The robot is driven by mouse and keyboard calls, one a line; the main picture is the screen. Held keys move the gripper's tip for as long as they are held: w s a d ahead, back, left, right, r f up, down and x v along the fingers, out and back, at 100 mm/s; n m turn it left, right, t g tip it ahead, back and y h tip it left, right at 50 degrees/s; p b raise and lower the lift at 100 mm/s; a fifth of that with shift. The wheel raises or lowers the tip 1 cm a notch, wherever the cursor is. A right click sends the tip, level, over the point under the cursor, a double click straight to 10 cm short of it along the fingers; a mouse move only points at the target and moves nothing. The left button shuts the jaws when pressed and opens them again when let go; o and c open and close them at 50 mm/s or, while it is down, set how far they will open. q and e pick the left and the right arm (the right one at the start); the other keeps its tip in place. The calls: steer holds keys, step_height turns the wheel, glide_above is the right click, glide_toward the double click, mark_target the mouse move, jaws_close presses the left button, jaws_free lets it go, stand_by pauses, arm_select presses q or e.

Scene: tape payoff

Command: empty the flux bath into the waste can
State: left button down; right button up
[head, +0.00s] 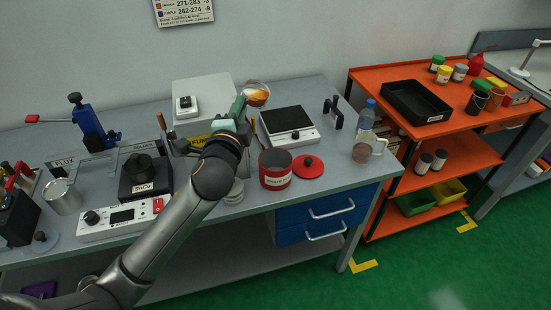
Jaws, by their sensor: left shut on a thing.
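The flux bath looks like a round clear dish with amber liquid (258,98). My left gripper (242,103) is shut on its near-left edge and holds it raised above the back of the bench. The dish looks tilted, with liquid still in it. My arm partly hides the area below the gripper. The waste can (275,181) is an open red can with a white label, standing on the bench in front of and below the dish. Its red lid (307,165) lies flat on the bench to its right. My right gripper is not in view.
A black-topped scale-like device (288,121) stands behind the can. A bottle (366,115) and clear jug (362,150) stand at the bench's right end. A grey box (204,93) is behind my arm. An SnCu pot (145,176) and control unit (121,219) are left.

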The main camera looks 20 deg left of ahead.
arm_select(q)
steer(key=shift+d, duration=0.1)
steer(key=shift+s+d+f+m, duration=0.1)
steer(key=shift+d+f+m, duration=0.4)
steer(key=shift+f+m, duration=0.15)
steer(key=shift+r, duration=0.1)
steer(key=shift+d+f+t, duration=0.25)
steer(key=shift+t, duration=0.05)
step_height(320, 180, down, 13)
steer(key=d+m+t+b, duration=0.1)
steer(key=m+b, duration=0.2)
steer(key=b, duration=0.7)
steer(key=shift+s+d+f, duration=0.15)
steer(key=shift+s+d, duration=0.1)
steer(key=shift+d, duration=0.15)
